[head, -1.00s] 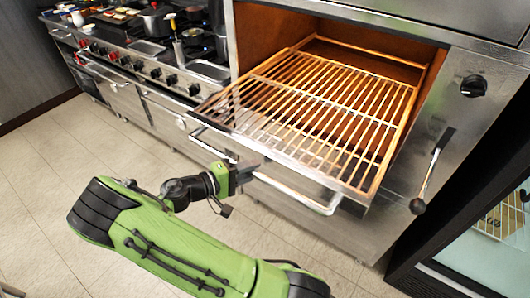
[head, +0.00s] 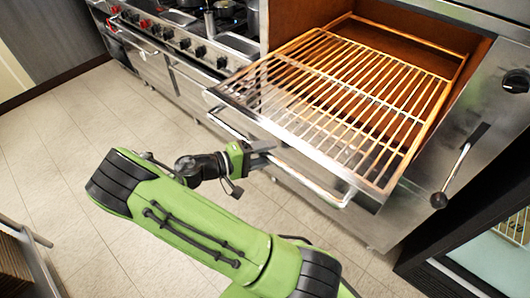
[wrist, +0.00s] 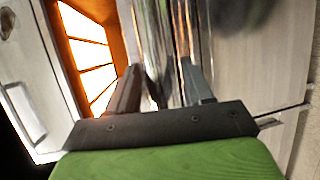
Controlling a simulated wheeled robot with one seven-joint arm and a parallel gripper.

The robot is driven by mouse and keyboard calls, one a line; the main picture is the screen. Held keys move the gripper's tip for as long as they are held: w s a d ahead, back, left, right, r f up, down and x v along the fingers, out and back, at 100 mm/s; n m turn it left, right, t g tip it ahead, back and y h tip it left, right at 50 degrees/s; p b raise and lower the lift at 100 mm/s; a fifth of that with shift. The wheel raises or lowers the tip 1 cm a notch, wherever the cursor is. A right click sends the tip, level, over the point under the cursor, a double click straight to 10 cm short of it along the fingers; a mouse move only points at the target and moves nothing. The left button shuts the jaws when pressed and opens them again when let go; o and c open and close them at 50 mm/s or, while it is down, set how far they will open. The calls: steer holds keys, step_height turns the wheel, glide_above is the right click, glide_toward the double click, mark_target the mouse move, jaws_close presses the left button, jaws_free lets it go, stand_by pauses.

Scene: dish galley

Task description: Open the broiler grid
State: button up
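The broiler grid (head: 335,95), a rack of lit orange-brown bars, is slid partly out of the steel broiler. Its front ledge carries a long chrome handle (head: 315,188). My gripper (head: 270,152) is at the handle, a little left of its middle. In the wrist view my gripper's dark fingers (wrist: 162,88) stand on either side of the shiny handle (wrist: 152,50) and appear shut on it. The exact contact is hard to see there. Glowing grid gaps (wrist: 88,50) show at the upper left of the wrist view.
A lever with a black knob (head: 438,200) and a dial (head: 515,80) are on the broiler's right front. A stove range (head: 190,45) stands to the left. A glass-fronted cabinet (head: 480,262) is at the lower right. Tiled floor (head: 60,170) is open at left.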

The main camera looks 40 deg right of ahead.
steer(key=p+v, duration=0.3)
steer(key=v, duration=1.2)
steer(key=shift+a, duration=0.35)
steer(key=shift+w+r, duration=0.1)
steer(key=shift+r, duration=0.1)
